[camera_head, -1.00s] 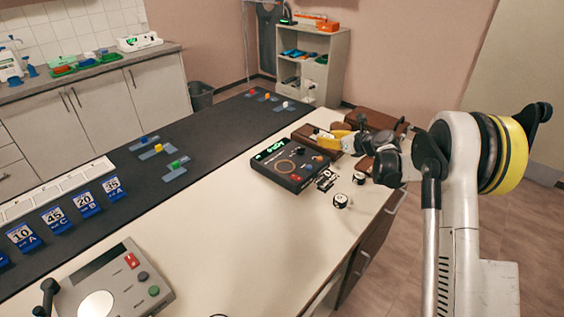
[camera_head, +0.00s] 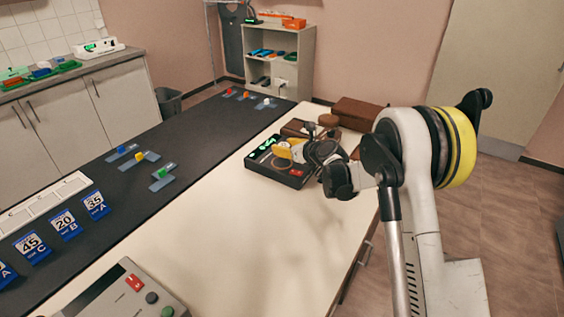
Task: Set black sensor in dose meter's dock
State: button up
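The dose meter (camera_head: 255,158) is a black box on the cream worktop, with a lit green display, a ring on its top and a red button. My gripper (camera_head: 287,152), with yellow parts at its end, is over the meter's right part and hides some of its top. Whether it touches the meter cannot be told. The fingers are too small and covered to show whether they are open or hold something. I cannot make out the black sensor; the worktop just right of the meter is behind my arm. The dock cannot be told apart.
Brown boxes (camera_head: 356,114) stand behind my arm at the worktop's far end. A dark mat (camera_head: 130,190) with small coloured pieces on grey plates runs along the left. Number cards (camera_head: 64,224) and a grey console (camera_head: 128,290) are nearer. The cream worktop (camera_head: 225,230) between is clear.

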aim_at(282, 163)
jog(key=shift+s+a+f, duration=0.15)
jog(key=shift+a+f, duration=0.25)
jog(key=shift+f, duration=0.1)
jog(key=shift+f+b, duration=0.95)
jog(key=shift+f, duration=0.8)
jog(key=shift+f, duration=0.1)
jog(key=o, duration=1.2)
